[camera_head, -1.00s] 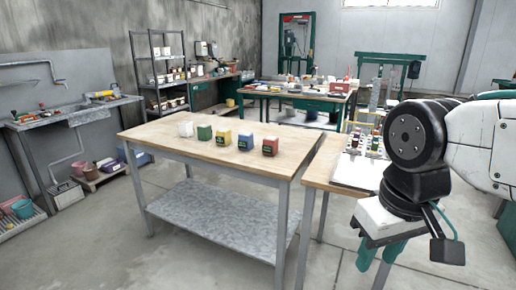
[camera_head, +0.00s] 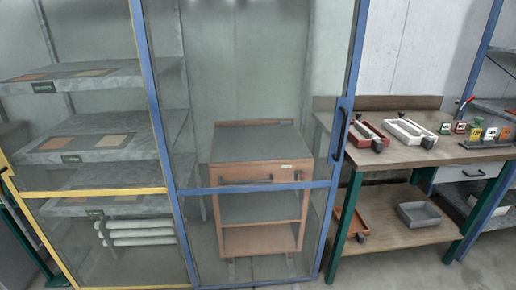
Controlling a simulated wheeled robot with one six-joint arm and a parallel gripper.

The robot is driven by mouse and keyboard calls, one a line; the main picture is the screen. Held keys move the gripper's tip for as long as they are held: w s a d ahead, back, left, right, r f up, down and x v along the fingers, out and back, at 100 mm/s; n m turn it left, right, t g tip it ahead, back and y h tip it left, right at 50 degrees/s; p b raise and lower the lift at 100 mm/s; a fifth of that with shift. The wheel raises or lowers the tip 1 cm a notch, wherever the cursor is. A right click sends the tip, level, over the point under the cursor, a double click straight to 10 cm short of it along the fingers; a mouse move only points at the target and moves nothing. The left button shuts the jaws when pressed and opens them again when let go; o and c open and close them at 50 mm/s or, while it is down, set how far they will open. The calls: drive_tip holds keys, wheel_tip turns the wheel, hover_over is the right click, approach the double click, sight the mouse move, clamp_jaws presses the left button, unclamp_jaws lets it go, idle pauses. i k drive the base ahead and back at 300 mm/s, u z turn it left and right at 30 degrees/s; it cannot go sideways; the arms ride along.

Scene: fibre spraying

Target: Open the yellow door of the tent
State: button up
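The tent (camera_head: 250,190) has clear panels in coloured frames and fills the left and middle of the view. Its yellow door (camera_head: 95,193) is at the left, partly cut off by the picture's edge; its yellow middle rail and slanting left post show. It looks shut against the blue frame. A small dark part, perhaps its handle (camera_head: 5,171), shows at the far left edge. The blue door (camera_head: 258,187) beside it also looks shut, with a dark blue handle (camera_head: 340,135) on its right post. My gripper is not in view.
Inside the tent are grey shelves (camera_head: 95,125) with flat panels and a wooden cabinet (camera_head: 262,150). A workbench (camera_head: 412,155) with red and white trays stands to the right. Some bare floor shows (camera_head: 400,272) at the lower right.

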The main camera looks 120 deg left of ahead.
sight(19, 196)
drive_tip(key=u, duration=5.25)
drive_tip(key=i, duration=1)
